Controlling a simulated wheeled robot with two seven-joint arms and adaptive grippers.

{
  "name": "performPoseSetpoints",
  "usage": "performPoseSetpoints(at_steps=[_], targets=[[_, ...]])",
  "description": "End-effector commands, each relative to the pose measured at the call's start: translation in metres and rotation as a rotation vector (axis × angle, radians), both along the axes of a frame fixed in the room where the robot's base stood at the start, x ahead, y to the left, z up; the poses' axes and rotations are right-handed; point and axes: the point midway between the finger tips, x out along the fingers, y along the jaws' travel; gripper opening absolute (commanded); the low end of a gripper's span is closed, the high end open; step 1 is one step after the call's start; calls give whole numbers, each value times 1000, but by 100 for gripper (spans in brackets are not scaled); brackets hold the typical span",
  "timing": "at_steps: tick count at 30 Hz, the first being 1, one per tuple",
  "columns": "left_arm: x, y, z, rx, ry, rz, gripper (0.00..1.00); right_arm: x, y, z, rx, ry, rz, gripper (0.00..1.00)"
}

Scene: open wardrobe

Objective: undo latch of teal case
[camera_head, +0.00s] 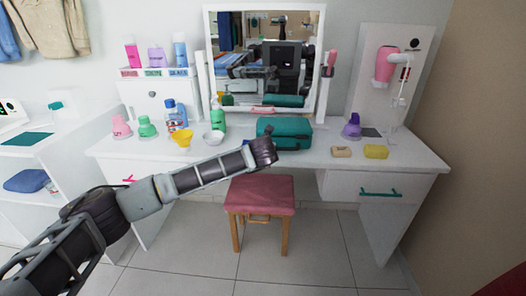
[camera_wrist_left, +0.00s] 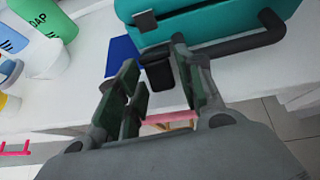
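The teal case (camera_head: 290,131) lies closed on the white vanity top, in front of the mirror. In the left wrist view the case (camera_wrist_left: 215,22) fills the top, with a black handle (camera_wrist_left: 255,42) on its front and a grey latch piece (camera_wrist_left: 145,20) at its left part. A dark block (camera_wrist_left: 158,72) hangs at the front edge between my fingers; I cannot tell whether it is part of a latch. My left gripper (camera_wrist_left: 154,58) is open just in front of the case, with no visible grip on anything. In the head view my left wrist (camera_head: 262,152) hides part of the case's front. My right gripper is not in view.
A white bowl (camera_head: 213,138), a yellow cup (camera_head: 182,137) and a green bottle (camera_head: 218,120) stand left of the case. A purple bottle (camera_head: 352,127) and a yellow sponge (camera_head: 376,152) are to the right. A pink-topped stool (camera_head: 260,193) stands below the vanity.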

Motion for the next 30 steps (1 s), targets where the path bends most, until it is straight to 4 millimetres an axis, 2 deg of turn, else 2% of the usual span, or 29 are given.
performPoseSetpoints(at_steps=[17,30], targets=[[-5,0,3,0,0,0,46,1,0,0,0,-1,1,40],[-37,-3,22,-1,0,-1,46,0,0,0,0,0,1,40]])
